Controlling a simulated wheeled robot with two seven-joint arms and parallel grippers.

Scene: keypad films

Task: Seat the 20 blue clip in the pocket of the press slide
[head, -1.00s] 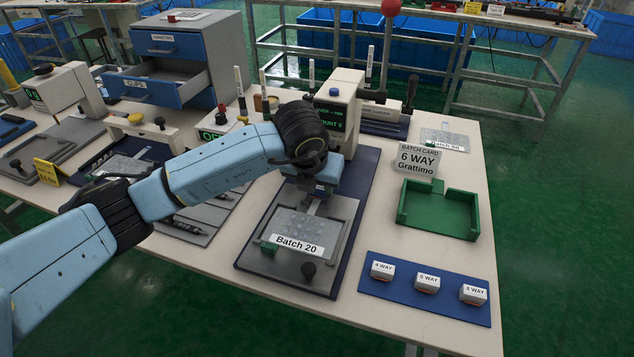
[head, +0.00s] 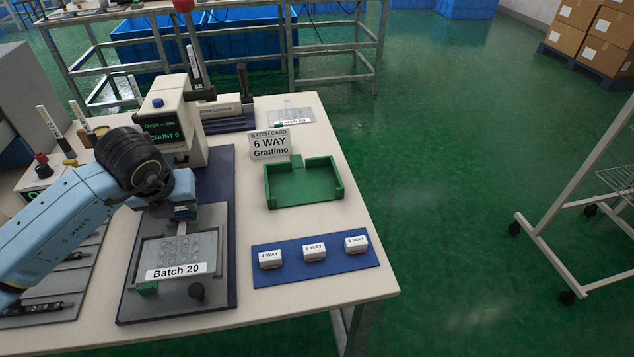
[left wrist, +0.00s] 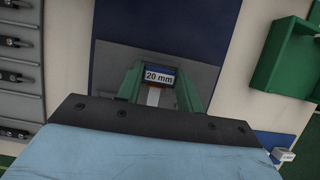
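My left gripper (head: 182,212) is at the rear end of the grey press slide (head: 215,245), in front of the press (head: 180,125). In the left wrist view its green fingers (left wrist: 160,80) stand on both sides of a small blue piece labelled "20 mm", the 20 blue clip (left wrist: 160,70), and appear shut on it. The grey slide (left wrist: 108,58) shows behind the fingers. The pocket is hidden, and I cannot tell whether the clip touches the slide. A film labelled "Batch 20" (head: 180,247) lies on the slide. My right gripper is not in view.
A green tray (head: 303,186) and a "6 WAY Grattimo" batch card (head: 270,146) stand to the right. A blue mat (head: 335,270) holds three white blocks in front of it. The table's right edge is clear.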

